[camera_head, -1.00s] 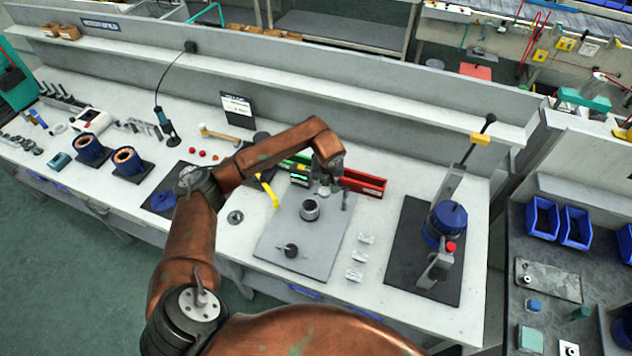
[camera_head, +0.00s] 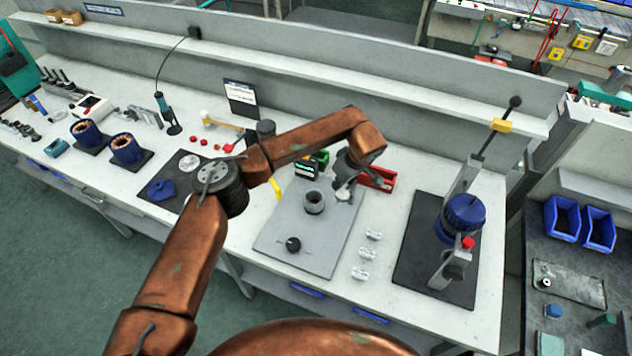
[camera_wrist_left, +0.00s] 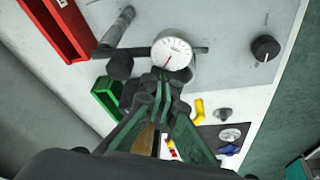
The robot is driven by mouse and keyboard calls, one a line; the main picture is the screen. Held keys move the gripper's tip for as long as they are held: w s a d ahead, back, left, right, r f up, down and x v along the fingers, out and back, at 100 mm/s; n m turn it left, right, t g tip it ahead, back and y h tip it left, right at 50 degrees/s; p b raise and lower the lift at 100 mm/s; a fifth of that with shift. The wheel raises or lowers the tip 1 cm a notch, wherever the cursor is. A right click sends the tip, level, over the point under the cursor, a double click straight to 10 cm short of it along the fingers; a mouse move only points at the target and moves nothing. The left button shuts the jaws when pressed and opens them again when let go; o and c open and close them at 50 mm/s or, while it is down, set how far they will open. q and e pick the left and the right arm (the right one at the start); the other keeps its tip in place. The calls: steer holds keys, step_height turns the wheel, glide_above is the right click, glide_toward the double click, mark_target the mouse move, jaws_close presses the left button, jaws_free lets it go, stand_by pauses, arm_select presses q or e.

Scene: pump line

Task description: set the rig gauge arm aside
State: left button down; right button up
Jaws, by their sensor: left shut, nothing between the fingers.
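The rig gauge arm shows in the left wrist view as a dark bar with a round white dial (camera_wrist_left: 172,53) and a red needle. In that view the dial overlaps a grey cup (camera_wrist_left: 187,75). In the head view the dial (camera_head: 343,196) is small, to the right of the open grey cup (camera_head: 314,203) on the grey plate (camera_head: 285,225). My left gripper (camera_head: 347,180) is above the plate, close to the dial. Its fingers (camera_wrist_left: 164,82) are shut and empty, just short of the dial's rim in the left wrist view; contact cannot be told. My right gripper is out of view.
A red bin (camera_head: 380,180) and a green bin (camera_head: 321,160) stand behind the plate. A black knob (camera_head: 293,245) is on the plate. Small metal blocks (camera_head: 364,252) lie to its right. A blue pump (camera_head: 463,215) stands on a dark mat (camera_head: 410,260) further right.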

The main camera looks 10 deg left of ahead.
arm_select(q)
steer(key=shift+s+d, duration=0.45)
steer(key=shift+d, duration=0.05)
steer(key=shift+s, duration=0.1)
stand_by(0.3)
steer(key=w+a, duration=0.2)
steer(key=a, duration=0.2)
steer(key=d+v, duration=0.1)
steer(key=v, duration=0.9)
steer(key=shift+w, duration=0.4)
steer(key=shift+d, duration=0.1)
